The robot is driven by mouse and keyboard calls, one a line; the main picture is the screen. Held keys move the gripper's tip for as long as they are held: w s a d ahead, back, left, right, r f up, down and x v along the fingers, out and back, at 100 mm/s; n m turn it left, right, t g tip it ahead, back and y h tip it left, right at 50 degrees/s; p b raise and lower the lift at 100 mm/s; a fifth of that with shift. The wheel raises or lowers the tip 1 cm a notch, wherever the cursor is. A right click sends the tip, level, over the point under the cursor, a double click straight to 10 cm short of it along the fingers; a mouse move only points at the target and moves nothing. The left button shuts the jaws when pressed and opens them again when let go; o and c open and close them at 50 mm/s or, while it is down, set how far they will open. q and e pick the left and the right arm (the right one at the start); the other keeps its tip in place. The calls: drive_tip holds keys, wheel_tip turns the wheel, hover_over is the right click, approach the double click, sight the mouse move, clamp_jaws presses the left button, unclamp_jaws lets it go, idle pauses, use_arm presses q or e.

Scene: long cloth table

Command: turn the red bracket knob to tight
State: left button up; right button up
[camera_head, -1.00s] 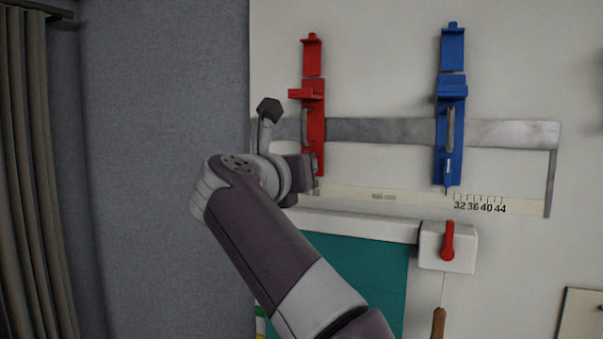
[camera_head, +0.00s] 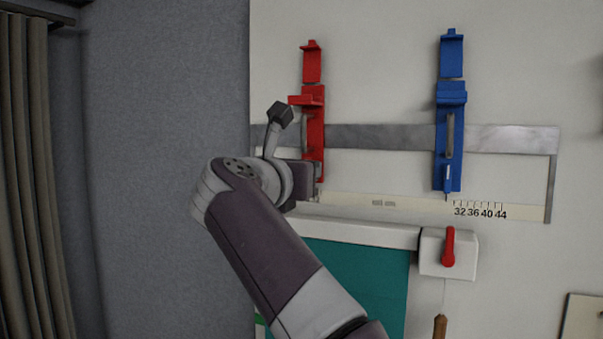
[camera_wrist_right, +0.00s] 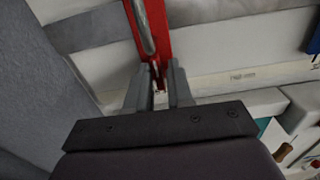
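The red bracket (camera_head: 317,128) hangs upright on a grey metal bar on the wall in the head view. It also shows in the right wrist view (camera_wrist_right: 161,30), with a silver rod along its side. My right gripper (camera_wrist_right: 160,78) is at the bracket's lower end. Its two grey fingers stand apart, one on each side of the narrow red tip. I cannot tell whether they touch it. The knob is not clearly visible; my wrist and fingers cover part of that area. My left gripper is not in view.
A blue bracket (camera_head: 450,95) hangs on the same metal bar (camera_head: 380,136) to the right. Below are a printed scale strip (camera_head: 410,207) and a white box with a red lever (camera_head: 449,246). A grey partition (camera_head: 165,170) stands close on the left.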

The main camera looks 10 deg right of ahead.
drive_tip(key=shift+f, duration=0.1)
drive_tip(key=b+v, duration=0.3)
drive_tip(key=v, duration=0.9)
drive_tip(key=shift+s+a, duration=0.15)
drive_tip(key=shift+s, duration=0.1)
